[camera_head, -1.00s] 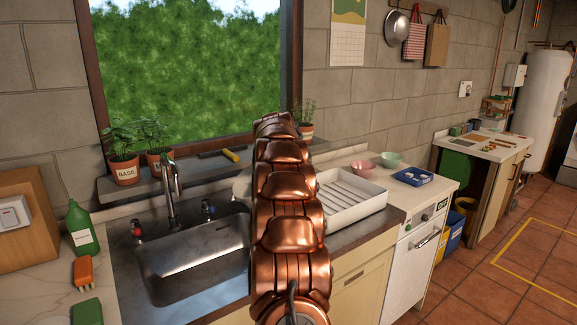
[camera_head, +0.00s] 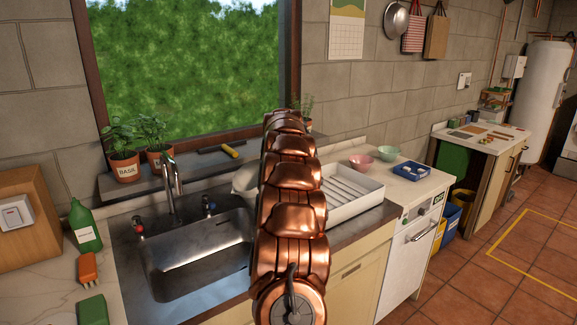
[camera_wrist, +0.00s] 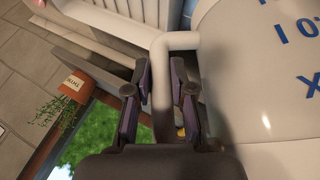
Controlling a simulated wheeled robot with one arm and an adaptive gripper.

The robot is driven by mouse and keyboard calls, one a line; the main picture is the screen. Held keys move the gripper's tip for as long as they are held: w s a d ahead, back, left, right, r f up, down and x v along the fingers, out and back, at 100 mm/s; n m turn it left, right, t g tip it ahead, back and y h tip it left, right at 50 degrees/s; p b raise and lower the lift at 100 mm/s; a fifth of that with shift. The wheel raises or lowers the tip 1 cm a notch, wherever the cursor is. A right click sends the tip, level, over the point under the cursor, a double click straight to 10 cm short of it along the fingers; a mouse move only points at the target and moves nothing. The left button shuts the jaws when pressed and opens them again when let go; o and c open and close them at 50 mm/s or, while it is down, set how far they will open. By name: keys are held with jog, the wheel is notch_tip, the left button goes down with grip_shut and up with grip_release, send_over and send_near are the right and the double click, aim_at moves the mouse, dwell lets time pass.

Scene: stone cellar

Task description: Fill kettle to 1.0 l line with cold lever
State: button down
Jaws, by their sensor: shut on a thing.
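The kettle (camera_head: 245,180) is a pale rounded shape behind the sink, mostly hidden by my arm in the head view. In the wrist view its white body (camera_wrist: 258,95) with blue markings fills the right side. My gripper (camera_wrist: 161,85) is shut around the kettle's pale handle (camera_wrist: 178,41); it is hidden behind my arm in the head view. The blue-marked cold lever (camera_head: 208,207) is at the sink's back edge, right of the tap (camera_head: 172,185). The red-marked lever (camera_head: 137,228) is on the left. The sink basin (camera_head: 200,260) looks empty. The water level cannot be seen.
A white drying rack (camera_head: 350,205) stands right of my arm. Potted herbs (camera_head: 125,168) and a yellow-handled tool (camera_head: 230,151) are on the sill.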

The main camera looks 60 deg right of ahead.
jog(key=shift+r+p, duration=0.25)
jog(key=shift+p, duration=0.6)
jog(key=shift+y+p, duration=0.3)
jog(key=shift+d+f+m+y+p, duration=0.1)
jog(key=shift+f+m+y+p, duration=0.3)
jog(key=shift+p, duration=0.5)
jog(key=shift+t+y+p, duration=0.3)
jog(key=shift+w+a+p, duration=0.1)
jog(key=shift+a+p, duration=0.1)
jog(key=shift+p, duration=0.2)
jog(key=y+p, duration=0.1)
jog(key=p, duration=0.1)
jog(key=a+f+y+p, duration=0.1)
jog(key=y, duration=0.1)
jog(key=shift+w+f+m+t+p, duration=0.15)
jog(key=shift+f+m+t+p, duration=0.05)
jog(key=shift+m+t+p, duration=0.15)
jog(key=shift+a+f, duration=0.2)
jog(key=shift+f, duration=0.05)
